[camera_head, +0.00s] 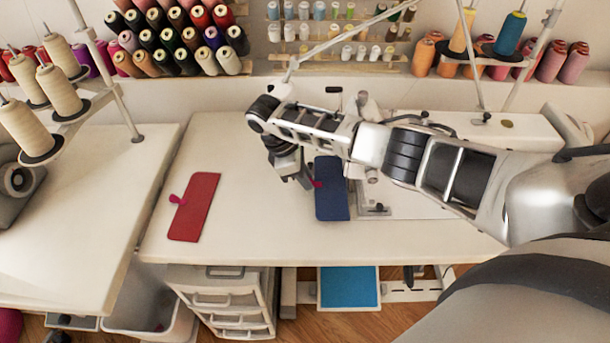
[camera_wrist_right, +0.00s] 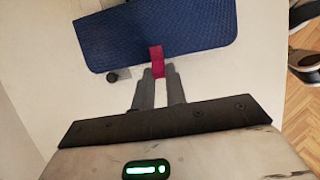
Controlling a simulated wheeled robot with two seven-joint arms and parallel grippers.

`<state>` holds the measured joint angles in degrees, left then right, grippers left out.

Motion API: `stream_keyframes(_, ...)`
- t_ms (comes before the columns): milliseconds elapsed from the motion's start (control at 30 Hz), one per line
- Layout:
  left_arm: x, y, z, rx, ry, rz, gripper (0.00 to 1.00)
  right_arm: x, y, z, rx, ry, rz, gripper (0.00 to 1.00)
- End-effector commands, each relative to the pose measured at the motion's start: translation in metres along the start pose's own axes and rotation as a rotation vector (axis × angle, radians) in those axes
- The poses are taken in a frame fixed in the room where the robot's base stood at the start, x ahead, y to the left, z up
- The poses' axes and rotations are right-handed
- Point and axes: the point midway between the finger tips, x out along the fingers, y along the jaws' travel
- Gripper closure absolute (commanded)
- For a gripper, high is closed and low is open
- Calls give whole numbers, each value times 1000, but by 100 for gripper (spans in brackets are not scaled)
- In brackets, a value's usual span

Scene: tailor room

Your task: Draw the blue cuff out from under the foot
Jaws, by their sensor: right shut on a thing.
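The blue cuff (camera_head: 331,198) lies flat on the white sewing table beside the sewing machine, its upper part hidden behind my right arm. In the right wrist view the cuff (camera_wrist_right: 160,38) has a small magenta tab (camera_wrist_right: 157,55) at its edge. My right gripper (camera_head: 308,183) is shut on this tab, with the fingertips (camera_wrist_right: 158,72) just off the cuff's edge. The foot (camera_head: 371,176) is partly hidden by my arm, and I cannot tell whether the cuff is still under it. My left gripper is not in view.
A red cuff (camera_head: 194,207) with its own magenta tab lies on the table (camera_head: 255,225) to the left. Bare tabletop lies between the two cuffs. Thread stands (camera_head: 118,95) rise at the left, and spool racks line the wall behind.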

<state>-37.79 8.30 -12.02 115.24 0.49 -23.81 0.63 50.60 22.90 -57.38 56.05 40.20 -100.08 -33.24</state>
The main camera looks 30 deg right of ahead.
Motion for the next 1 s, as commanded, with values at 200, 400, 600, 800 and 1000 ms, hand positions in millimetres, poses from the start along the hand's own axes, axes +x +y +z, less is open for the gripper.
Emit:
stream_keyframes(200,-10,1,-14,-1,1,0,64,-15,0,5,-1,0,0,100)
stream_keyframes(400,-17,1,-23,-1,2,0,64,-26,0,8,0,1,0,100)
stream_keyframes(600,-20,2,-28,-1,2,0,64,-32,0,10,0,0,-1,100)
stream_keyframes(800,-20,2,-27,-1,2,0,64,-32,0,10,0,0,-1,100)
stream_keyframes(1000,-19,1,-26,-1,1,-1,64,-46,-5,0,48,2,-20,100)
